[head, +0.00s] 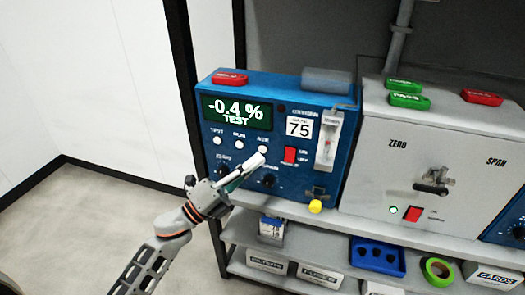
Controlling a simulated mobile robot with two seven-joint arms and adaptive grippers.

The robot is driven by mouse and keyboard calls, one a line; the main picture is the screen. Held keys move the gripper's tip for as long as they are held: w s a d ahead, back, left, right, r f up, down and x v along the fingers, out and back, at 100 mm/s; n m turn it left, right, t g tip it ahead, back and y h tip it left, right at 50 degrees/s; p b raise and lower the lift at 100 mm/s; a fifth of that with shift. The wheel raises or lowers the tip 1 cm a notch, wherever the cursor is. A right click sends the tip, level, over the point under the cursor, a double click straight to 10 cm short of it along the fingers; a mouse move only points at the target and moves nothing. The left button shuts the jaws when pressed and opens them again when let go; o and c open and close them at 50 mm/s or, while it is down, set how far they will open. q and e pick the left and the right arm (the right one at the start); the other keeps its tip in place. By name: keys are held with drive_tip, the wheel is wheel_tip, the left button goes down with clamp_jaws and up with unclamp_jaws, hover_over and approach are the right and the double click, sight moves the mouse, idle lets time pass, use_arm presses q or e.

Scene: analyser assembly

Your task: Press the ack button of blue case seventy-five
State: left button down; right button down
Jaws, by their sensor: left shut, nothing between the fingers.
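The blue case (227,171) labelled 75 stands on the shelf at the centre of the head view. Its green display reads -0.4 % TEST. Below the display is a row of white round buttons; the ack button (263,150) is the rightmost of the row. My left gripper (258,160) is shut and empty, with its fingertips at or just below the ack button. I cannot tell whether the tips touch it. The fingers cover part of the panel below the buttons. My right gripper is not in view.
A grey case (385,170) stands close on the right. The lower shelf holds a blue tray (377,257) and green tape (437,270). Floor at left is clear.

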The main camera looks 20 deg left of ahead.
use_arm(q)
drive_tip(key=shift+w, duration=0.4)
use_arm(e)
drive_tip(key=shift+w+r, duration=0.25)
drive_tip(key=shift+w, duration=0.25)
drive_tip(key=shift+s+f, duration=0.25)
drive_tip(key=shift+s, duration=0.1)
use_arm(q)
drive_tip(key=shift+w, duration=0.1)
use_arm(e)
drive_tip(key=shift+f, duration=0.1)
use_arm(q)
drive_tip(key=shift+w, duration=0.35)
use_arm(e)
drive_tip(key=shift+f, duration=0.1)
use_arm(q)
drive_tip(key=shift+w, duration=0.4)
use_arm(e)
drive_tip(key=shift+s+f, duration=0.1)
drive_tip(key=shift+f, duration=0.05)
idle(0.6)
use_arm(q)
drive_tip(key=shift+s, duration=0.85)
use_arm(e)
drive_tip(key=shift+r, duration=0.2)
